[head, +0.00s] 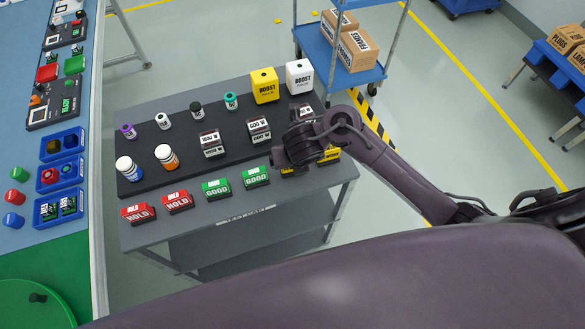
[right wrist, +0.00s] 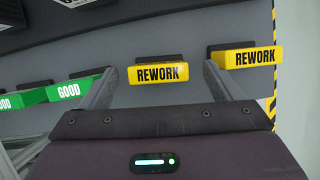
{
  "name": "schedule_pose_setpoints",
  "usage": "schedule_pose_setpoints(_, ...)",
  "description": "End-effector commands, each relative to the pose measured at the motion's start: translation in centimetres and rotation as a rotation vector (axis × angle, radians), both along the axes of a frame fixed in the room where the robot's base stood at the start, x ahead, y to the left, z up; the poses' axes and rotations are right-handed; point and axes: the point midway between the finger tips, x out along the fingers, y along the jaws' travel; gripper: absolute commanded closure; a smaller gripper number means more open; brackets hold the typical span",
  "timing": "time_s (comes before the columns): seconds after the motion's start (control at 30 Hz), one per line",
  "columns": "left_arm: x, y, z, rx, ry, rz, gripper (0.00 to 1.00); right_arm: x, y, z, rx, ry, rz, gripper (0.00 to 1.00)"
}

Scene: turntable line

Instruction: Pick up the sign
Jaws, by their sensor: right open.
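Two yellow REWORK signs show in the right wrist view: one (right wrist: 158,74) in the middle, the other (right wrist: 246,57) to its right. In the head view the right one (head: 331,154) and a sliver of the other (head: 287,171) show beside my arm. My right gripper (right wrist: 160,85) is open, its fingers on either side of the middle REWORK sign; I cannot tell whether they touch it. Two red HOLD signs (head: 138,213) (head: 178,201) and two green GOOD signs (head: 216,189) (head: 255,177) stand along the cart's front edge. My left gripper is out of view.
The grey cart (head: 300,197) also carries bottles, small jars, black-and-white blocks, a yellow BOOST box (head: 264,86) and a white one (head: 299,78). A blue trolley (head: 345,75) with cartons stands behind. A bench with blue bins (head: 60,209) is at left.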

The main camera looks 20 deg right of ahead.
Motion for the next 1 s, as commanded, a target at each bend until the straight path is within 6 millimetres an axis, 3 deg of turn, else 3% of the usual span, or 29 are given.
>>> schedule_pose_setpoints(0.03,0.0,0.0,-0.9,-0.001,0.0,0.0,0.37,0.3,0.0,-1.2,-0.003,0.0,-0.001,0.15)
schedule_pose_setpoints(0.2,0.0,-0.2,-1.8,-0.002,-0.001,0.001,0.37,1.2,0.0,-3.2,-0.001,0.0,-0.003,0.15)
schedule_pose_setpoints(0.53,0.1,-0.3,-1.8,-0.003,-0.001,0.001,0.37,1.5,0.1,-3.6,0.001,-0.001,-0.003,0.15)
schedule_pose_setpoints(0.9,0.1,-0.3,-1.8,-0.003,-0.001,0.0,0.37,1.4,0.1,-3.6,0.001,0.0,-0.003,0.63)
schedule_pose_setpoints(1.0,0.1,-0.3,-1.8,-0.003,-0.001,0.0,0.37,1.4,0.1,-3.6,0.001,-0.001,-0.003,0.65)
